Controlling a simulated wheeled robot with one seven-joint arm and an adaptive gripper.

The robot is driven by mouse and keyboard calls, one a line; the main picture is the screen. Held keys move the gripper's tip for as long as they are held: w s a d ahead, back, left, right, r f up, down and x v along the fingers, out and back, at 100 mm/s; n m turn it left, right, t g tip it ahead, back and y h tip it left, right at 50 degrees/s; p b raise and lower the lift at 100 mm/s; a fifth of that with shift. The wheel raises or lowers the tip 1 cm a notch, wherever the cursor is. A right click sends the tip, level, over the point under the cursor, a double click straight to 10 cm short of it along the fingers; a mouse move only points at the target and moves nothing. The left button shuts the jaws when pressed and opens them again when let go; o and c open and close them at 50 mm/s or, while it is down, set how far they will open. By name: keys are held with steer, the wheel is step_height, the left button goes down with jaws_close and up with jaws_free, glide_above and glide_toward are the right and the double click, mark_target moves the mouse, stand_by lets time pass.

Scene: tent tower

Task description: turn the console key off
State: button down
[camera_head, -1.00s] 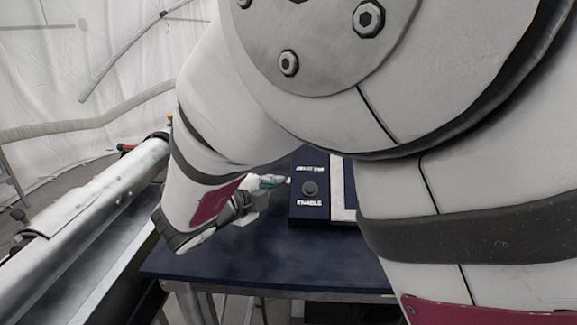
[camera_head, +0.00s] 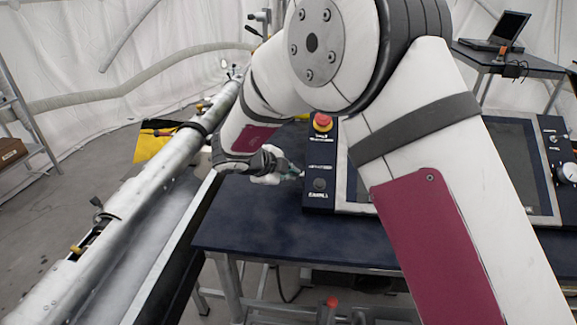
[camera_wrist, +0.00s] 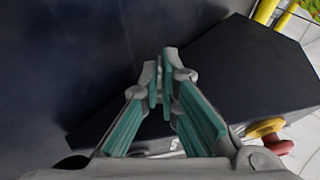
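The console (camera_head: 490,160) is a dark panel with a screen, lying on a dark blue table, partly hidden behind my arm. A round dark control (camera_head: 319,184) sits on its left strip above a label that seems to read ENABLE. I cannot make out a key for certain. My gripper (camera_head: 298,174), with teal pads, is just left of this strip. In the wrist view my gripper (camera_wrist: 160,75) points over the dark table and the console's dark side. Its fingertips look close together with nothing visible between them; whether they meet is unclear.
A red emergency button (camera_head: 322,121) on a yellow base sits at the console's upper left. White knobs (camera_head: 567,172) are at its right end. A long metal tube (camera_head: 150,190) runs along the left. A laptop (camera_head: 497,35) stands on another table behind. The blue table's front (camera_head: 290,235) is clear.

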steer(key=shift+w+d+r+g+p, duration=0.1)
steer(key=shift+w+r+g+p, duration=0.05)
steer(key=shift+g+p, duration=0.9)
steer(key=shift+w+n+g+b, duration=0.25)
steer(key=shift+n+g+b, duration=0.1)
steer(key=shift+g, duration=0.5)
steer(key=g+b, duration=0.1)
steer(key=n+g+b, duration=0.1)
steer(key=g+b, duration=0.1)
steer(key=shift+w+g+y, duration=0.3)
steer(key=shift+y, duration=0.1)
steer(key=shift+g+b, duration=0.6)
steer(key=shift+b, duration=0.3)
steer(key=c, duration=1.8)
jaws_free()
steer(key=shift+r, duration=0.1)
